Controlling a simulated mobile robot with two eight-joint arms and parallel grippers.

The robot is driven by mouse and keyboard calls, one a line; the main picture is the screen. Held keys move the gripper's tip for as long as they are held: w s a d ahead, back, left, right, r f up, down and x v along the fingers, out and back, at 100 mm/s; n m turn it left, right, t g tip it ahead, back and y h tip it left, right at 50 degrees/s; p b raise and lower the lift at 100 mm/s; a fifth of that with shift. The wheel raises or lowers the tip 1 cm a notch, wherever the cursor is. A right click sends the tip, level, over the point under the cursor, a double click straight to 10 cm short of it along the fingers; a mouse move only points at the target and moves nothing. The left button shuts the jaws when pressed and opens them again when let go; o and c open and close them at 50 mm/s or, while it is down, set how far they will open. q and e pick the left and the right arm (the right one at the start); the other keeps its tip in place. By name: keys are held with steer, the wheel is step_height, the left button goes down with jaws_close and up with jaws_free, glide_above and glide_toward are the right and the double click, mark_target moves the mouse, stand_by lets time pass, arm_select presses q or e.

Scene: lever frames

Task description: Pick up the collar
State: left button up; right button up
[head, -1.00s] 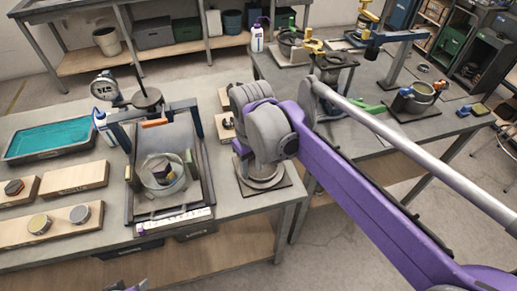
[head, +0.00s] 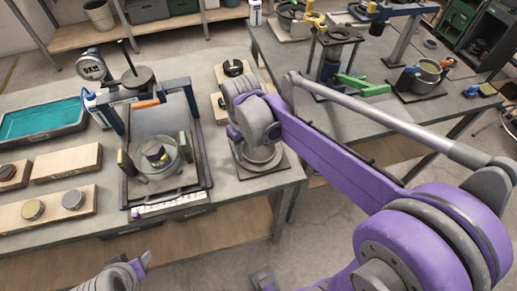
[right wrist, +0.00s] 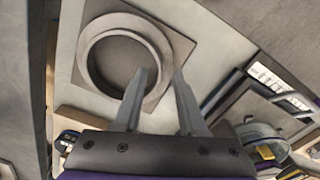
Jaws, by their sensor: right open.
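A round grey ring on a square plate, which looks like the collar (head: 262,160), sits near the right edge of the left bench. It also shows in the right wrist view as a thick ring (right wrist: 93,58) with a dark hollow inside. My right gripper (right wrist: 161,76) is open and empty. Its two fingers overlap the ring's lower right side in that view; I cannot tell whether they touch it. In the head view my right wrist hides the fingers and part of the ring's far side. My left gripper (head: 142,262) shows only partly at the bottom edge, its jaws unclear.
A dark tray frame (head: 203,165) with a pot (head: 155,170) and a blue-orange crossbar stands left of the ring. A small board with black parts (head: 232,68) lies behind my wrist. Wooden blocks (head: 67,162) and a teal tray (head: 42,122) are further left.

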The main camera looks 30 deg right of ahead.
step_height(320, 180, down, 2)
steer(key=shift+w+f, duration=0.1)
steer(key=shift+f, duration=0.1)
jaws_close()
stand_by(1.4)
